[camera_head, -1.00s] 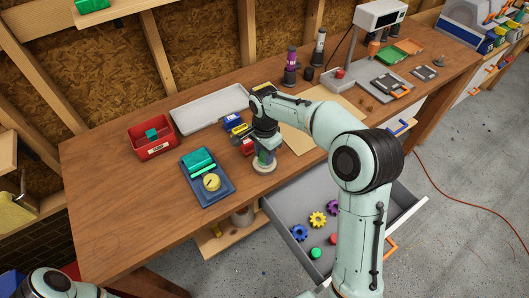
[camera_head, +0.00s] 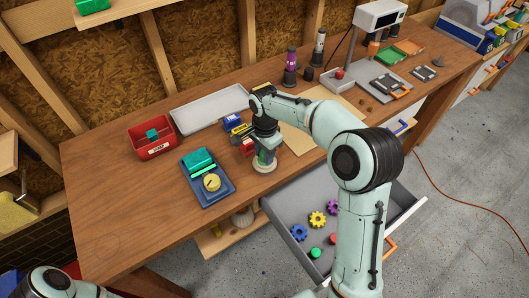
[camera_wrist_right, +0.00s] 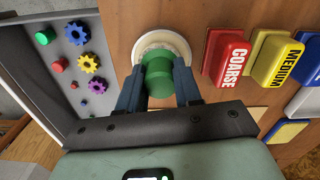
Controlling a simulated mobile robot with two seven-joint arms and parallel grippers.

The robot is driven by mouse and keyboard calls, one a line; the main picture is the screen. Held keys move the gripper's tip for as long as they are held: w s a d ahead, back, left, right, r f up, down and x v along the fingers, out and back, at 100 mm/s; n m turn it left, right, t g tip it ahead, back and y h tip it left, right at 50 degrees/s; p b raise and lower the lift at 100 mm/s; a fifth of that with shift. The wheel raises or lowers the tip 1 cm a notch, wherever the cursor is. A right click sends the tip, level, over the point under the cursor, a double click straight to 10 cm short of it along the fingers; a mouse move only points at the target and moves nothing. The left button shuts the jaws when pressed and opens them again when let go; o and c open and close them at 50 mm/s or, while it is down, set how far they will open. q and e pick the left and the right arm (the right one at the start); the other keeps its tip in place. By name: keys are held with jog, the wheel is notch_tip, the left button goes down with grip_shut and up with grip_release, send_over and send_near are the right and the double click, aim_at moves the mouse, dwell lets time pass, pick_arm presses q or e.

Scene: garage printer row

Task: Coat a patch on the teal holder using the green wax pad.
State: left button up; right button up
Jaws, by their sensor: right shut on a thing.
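The teal holder (camera_head: 198,158) sits in a blue tray (camera_head: 222,196) on the workbench, left of my right gripper. My right gripper (camera_head: 265,152) points down near the bench's front edge. In the right wrist view, its two fingers (camera_wrist_right: 158,80) are shut on the green wax pad (camera_wrist_right: 157,70), a short green cylinder. A round cream disc (camera_wrist_right: 150,40) lies beneath the pad; it also shows in the head view (camera_head: 264,168). I cannot tell whether pad and disc touch or are joined. My left gripper is out of view.
A red bin (camera_head: 153,151) holds another teal piece. A green bar (camera_head: 203,170) and yellow round piece (camera_head: 212,182) share the blue tray. Red COARSE (camera_wrist_right: 226,57) and yellow MEDIUM (camera_wrist_right: 275,58) blocks stand beside the gripper. An open drawer (camera_head: 290,200) with gears is below.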

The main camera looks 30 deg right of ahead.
jog(key=shift+w+r+p, duration=0.15)
jog(key=shift+r+p, duration=1.15)
jog(key=shift+r, duration=1.95)
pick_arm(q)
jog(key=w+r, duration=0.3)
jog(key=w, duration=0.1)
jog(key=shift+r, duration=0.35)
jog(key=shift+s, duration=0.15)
